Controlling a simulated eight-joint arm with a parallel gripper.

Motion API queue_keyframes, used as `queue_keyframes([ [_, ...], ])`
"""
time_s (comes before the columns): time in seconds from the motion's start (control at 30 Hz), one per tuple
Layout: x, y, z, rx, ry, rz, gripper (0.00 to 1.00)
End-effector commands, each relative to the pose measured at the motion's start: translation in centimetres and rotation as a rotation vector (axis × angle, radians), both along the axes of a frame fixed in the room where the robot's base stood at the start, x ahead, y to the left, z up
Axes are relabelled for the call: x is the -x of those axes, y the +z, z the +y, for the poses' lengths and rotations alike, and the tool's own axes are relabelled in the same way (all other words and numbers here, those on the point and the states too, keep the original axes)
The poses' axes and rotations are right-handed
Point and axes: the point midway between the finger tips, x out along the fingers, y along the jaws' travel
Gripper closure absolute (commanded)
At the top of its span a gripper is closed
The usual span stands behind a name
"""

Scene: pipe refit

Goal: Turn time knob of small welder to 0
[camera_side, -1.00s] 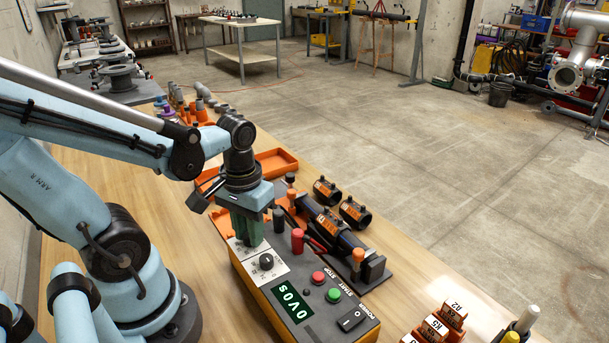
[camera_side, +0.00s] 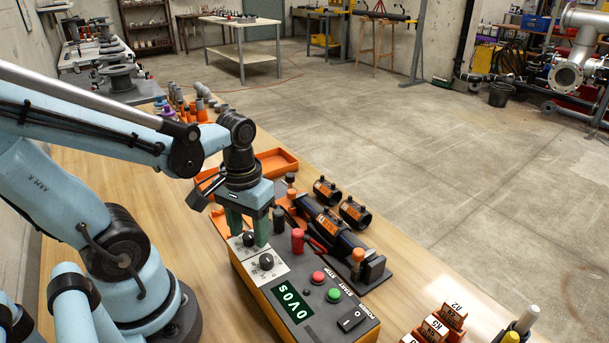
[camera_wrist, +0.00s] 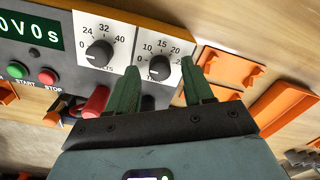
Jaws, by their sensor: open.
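The small welder (camera_side: 310,300) is a grey-topped orange box with a lit green display (camera_side: 293,303) that reads 0V0s. Its time knob (camera_wrist: 159,68) is black on a white dial plate and also shows in the side view (camera_side: 249,240). A pale mark on the knob seems to point to the lower left, toward the 0 end of the scale. My gripper (camera_wrist: 161,67) has two green fingers spread apart, one on each side of the time knob; in the side view the gripper (camera_side: 248,236) is over the same knob. A gap shows beside the knob, and nothing is gripped.
The other knob (camera_wrist: 99,53), marked 24 to 40, sits close beside my left finger. A red-capped post (camera_side: 297,240), red and green buttons (camera_side: 318,277) and a black pipe clamp (camera_side: 335,235) are near. Orange trays (camera_side: 275,162) lie behind.

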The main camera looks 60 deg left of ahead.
Motion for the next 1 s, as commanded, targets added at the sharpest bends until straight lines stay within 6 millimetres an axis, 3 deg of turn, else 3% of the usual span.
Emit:
queue_keyframes([
  [0.27,0.0,2.6,0.0,0.000,0.000,0.000,0.48],
  [0.8,0.0,9.7,0.0,0.000,0.000,0.000,0.48],
  [1.0,0.0,11.3,0.0,0.000,0.001,0.001,0.48],
])
